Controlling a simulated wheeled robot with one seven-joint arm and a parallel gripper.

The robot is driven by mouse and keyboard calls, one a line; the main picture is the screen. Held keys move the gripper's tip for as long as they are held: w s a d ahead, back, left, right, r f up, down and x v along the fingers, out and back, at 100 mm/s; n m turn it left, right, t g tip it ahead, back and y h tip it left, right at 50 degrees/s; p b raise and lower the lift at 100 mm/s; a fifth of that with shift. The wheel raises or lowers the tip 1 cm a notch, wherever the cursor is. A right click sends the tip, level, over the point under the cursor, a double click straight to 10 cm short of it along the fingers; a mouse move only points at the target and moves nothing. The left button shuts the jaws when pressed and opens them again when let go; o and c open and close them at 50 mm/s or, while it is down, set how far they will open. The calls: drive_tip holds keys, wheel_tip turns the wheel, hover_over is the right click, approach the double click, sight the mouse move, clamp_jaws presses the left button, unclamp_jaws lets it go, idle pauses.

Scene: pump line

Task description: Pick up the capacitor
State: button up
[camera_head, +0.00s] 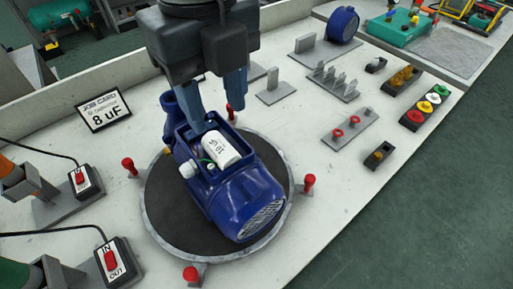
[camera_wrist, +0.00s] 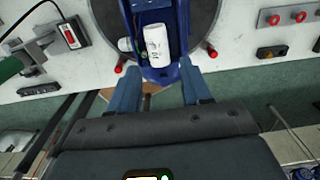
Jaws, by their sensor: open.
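The capacitor (camera_head: 221,149) is a white cylinder with dark print, lying tilted in the open box on top of the blue pump (camera_head: 243,200). It also shows in the wrist view (camera_wrist: 156,42), inside the blue housing (camera_wrist: 184,50). My gripper (camera_head: 215,116) has two blue fingers set wide apart with nothing between them. In the head view the fingers are above and behind the capacitor, over the far end of the pump. In the wrist view my gripper (camera_wrist: 160,72) shows its fingertips below the capacitor, apart from it.
The pump rests on a round dark turntable (camera_head: 167,215) with red knobs around its edge. A job card (camera_head: 104,110) reads 8 uF. Switch boxes (camera_head: 85,181) with cables stand at left. Racks (camera_head: 333,82) and coloured buttons (camera_head: 425,107) stand at right. The front bench top is clear.

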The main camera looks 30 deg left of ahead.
sight(222, 143)
wheel_tip(222, 143, down, 2)
drive_tip(key=shift+f, duration=0.1)
drive_tip(key=shift+s+a+f+p, duration=0.1)
drive_tip(key=shift+f+p, duration=0.2)
drive_tip(key=shift+f, duration=1.15)
drive_tip(key=shift+s+f+p, duration=0.1)
drive_tip(key=shift+f+p, duration=0.15)
drive_tip(key=shift+f, duration=1.15)
drive_tip(key=shift+c, duration=0.2)
drive_tip(key=shift+w+f, duration=0.1)
drive_tip(key=shift+w, duration=0.05)
drive_tip(key=c, duration=0.7)
drive_tip(key=shift+c, duration=0.2)
